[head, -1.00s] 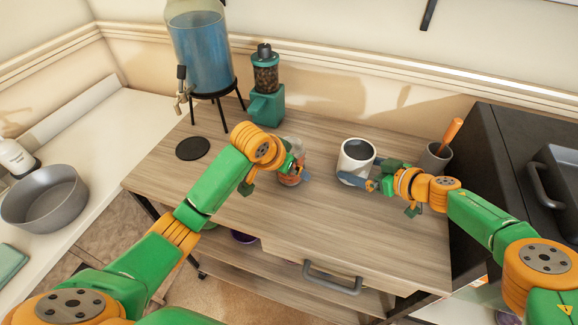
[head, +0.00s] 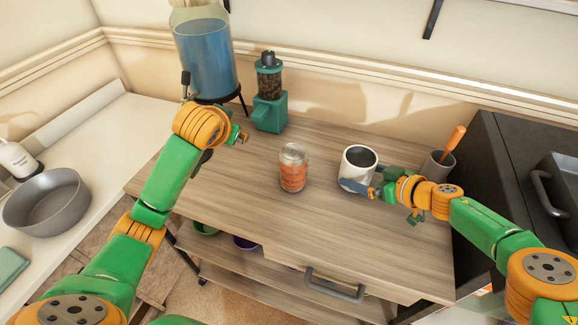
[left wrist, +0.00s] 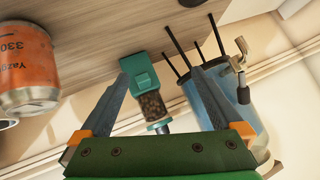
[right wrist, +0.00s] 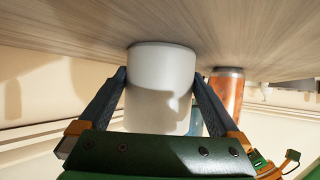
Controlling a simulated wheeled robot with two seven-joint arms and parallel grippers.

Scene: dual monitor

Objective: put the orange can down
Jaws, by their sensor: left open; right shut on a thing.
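The orange can (head: 293,172) stands upright on the wooden table, with nothing gripping it. It also shows at the left edge of the left wrist view (left wrist: 28,72) and behind the mug in the right wrist view (right wrist: 228,92). My left gripper (head: 243,136) is open and empty, to the left of and behind the can, near the green grinder. My right gripper (head: 362,188) is shut on a white mug (head: 356,166) to the right of the can. The mug stands upright and appears to rest on the table. Its body is between the fingers in the right wrist view (right wrist: 160,90).
The green grinder (head: 270,112) stands at the back, with a blue water dispenser (head: 206,58) left of it. A grey cup (head: 437,168) with an orange-handled tool is at the right. The table front (head: 300,225) is clear. A black appliance (head: 500,150) borders the right.

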